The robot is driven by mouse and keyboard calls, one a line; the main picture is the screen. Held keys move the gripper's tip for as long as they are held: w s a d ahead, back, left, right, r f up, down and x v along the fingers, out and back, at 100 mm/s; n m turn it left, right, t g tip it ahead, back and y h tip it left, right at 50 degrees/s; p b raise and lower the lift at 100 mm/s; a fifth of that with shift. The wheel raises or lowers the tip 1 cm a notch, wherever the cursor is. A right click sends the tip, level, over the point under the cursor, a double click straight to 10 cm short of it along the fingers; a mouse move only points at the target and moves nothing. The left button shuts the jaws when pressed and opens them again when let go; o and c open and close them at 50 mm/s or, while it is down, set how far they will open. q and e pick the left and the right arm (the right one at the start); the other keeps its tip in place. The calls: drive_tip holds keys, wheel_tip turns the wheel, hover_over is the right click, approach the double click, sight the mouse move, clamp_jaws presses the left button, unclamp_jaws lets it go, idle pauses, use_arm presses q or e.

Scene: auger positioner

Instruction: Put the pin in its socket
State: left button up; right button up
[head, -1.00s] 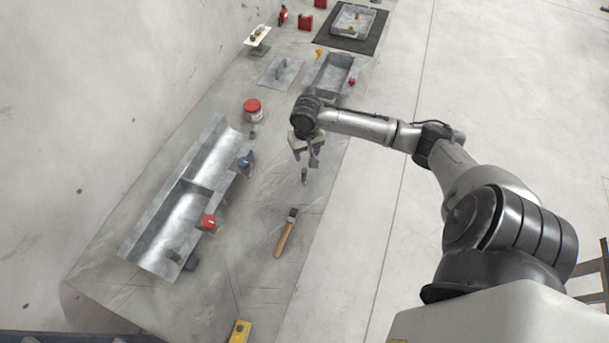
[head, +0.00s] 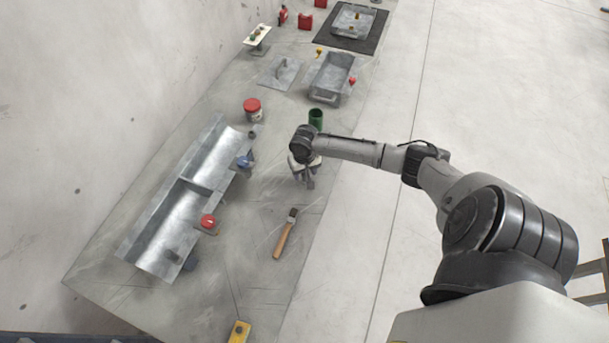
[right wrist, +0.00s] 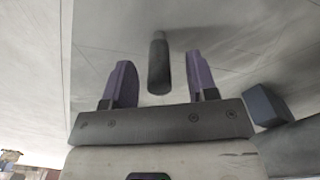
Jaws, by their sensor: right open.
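The pin (right wrist: 159,65) is a dark grey cylinder with a thinner, lighter end. In the right wrist view it lies between the two purple-grey fingers of my right gripper (right wrist: 160,82), with a gap on each side. The right gripper is open and also shows in the head view (head: 304,179), low over the table, where it hides most or all of the pin. The steel trough (head: 203,185) lies to its left. I cannot tell for sure which part is the socket. My left gripper is not in view.
A wooden-handled brush (head: 285,234) lies below the gripper. A green cup (head: 315,118) stands just behind it. A red-lidded jar (head: 252,108), a red knob (head: 207,221) and a blue knob (head: 244,161) are to the left. A metal bin (head: 329,77) stands farther back.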

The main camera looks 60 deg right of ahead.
drive_tip(key=shift+f, duration=0.95)
drive_tip(key=shift+c, duration=0.3)
clamp_jaws()
drive_tip(key=shift+r, duration=0.1)
